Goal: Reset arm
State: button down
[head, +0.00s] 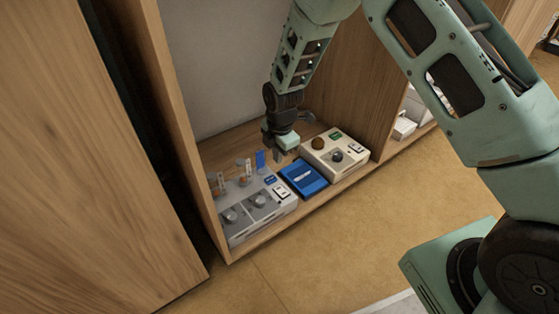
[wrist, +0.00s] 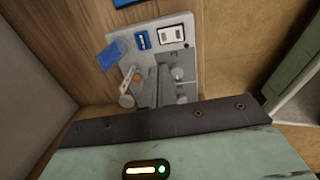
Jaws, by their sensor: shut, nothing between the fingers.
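My gripper (head: 278,153) hangs at the end of my arm inside a low wooden cubby. In the head view it is above the back part of the shelf, behind a blue box and near a grey device. Its fingers are shut and hold nothing. In the wrist view the fingers (wrist: 157,88) point toward the grey device, and the gripper's body fills the lower part of the picture. My arm reaches in from the upper right of the head view.
On the shelf stand the grey device (head: 262,208) with knobs, the blue box (head: 303,179) and a cream device (head: 335,158) with a dark knob. A small blue card (head: 260,159) stands behind the grey device. Wooden cubby walls enclose the left and right sides. The floor (head: 290,262) in front is clear.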

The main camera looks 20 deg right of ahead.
jog(key=shift+r, duration=0.7)
jog(key=s+a+r+m+p, duration=0.1)
jog(key=s+a+r+m, duration=0.15)
jog(key=s+r, duration=0.3)
jog(key=s+a+r+m+y+p, duration=0.1)
jog(key=s+a+r+m, duration=0.1)
jog(key=s+a+r, duration=0.3)
jog(key=s+r+m+p, duration=0.1)
jog(key=s+r+m, duration=0.15)
jog(key=r, duration=0.45)
jog(key=s+d+r+m+p, duration=0.1)
jog(key=s+r+m, duration=0.15)
jog(key=s, duration=0.45)
jog(key=s+d+r+m+g+p, duration=0.1)
jog(key=s+r+m, duration=0.1)
jog(key=s+r, duration=0.35)
jog(key=s+d+r+m+p, duration=0.1)
jog(key=s+r+m, duration=0.1)
jog(key=s, duration=0.6)
notch_tip(320, 180, up, 38)
jog(key=p, duration=3.8)
jog(key=shift+h, duration=0.4)
